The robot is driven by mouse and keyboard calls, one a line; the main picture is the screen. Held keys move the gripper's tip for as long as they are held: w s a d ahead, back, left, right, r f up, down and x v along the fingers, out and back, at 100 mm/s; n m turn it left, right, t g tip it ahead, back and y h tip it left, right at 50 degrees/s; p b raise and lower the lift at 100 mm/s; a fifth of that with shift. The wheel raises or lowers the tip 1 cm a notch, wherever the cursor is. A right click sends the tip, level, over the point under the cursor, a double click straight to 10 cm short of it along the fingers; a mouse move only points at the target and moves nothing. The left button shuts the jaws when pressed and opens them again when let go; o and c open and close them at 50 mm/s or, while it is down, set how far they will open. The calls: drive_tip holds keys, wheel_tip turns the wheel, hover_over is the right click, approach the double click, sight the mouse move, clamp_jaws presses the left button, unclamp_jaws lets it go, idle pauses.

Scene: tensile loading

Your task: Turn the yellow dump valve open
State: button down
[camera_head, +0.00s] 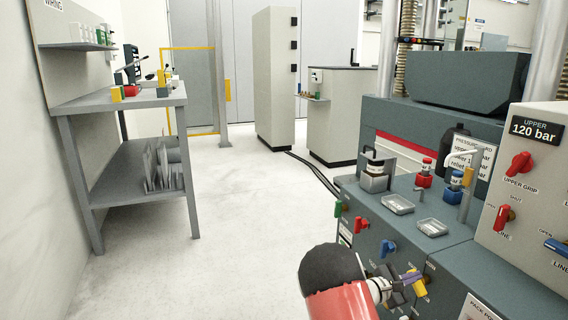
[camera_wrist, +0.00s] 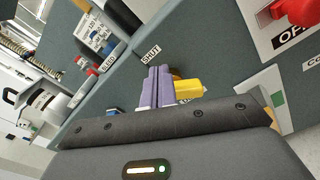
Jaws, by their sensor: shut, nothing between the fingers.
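The yellow dump valve (camera_head: 419,288) is on the front face of the grey-green console, at the lower right of the head view. In the wrist view its yellow handle (camera_wrist: 188,89) points to the right, just right of my fingers. My gripper (camera_head: 411,276) is at the valve, with its lavender fingers (camera_wrist: 157,74) shut together and nothing between them. The fingers are beside or against the handle; I cannot tell if they touch. They hide the valve's hub and part of the handle. A SHUT label (camera_wrist: 150,53) shows beyond the fingertips.
On the same face are a blue valve (camera_head: 388,248), a red valve (camera_head: 360,224) and a green valve (camera_head: 339,209). Small trays (camera_head: 398,204) and fittings stand on the console top. A panel with red handles (camera_head: 518,163) rises at right. The floor (camera_head: 235,210) at left is clear.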

drive_tip(key=v, duration=0.6)
drive_tip(key=shift+r+p, duration=0.3)
drive_tip(key=shift+r, duration=0.05)
idle(0.4)
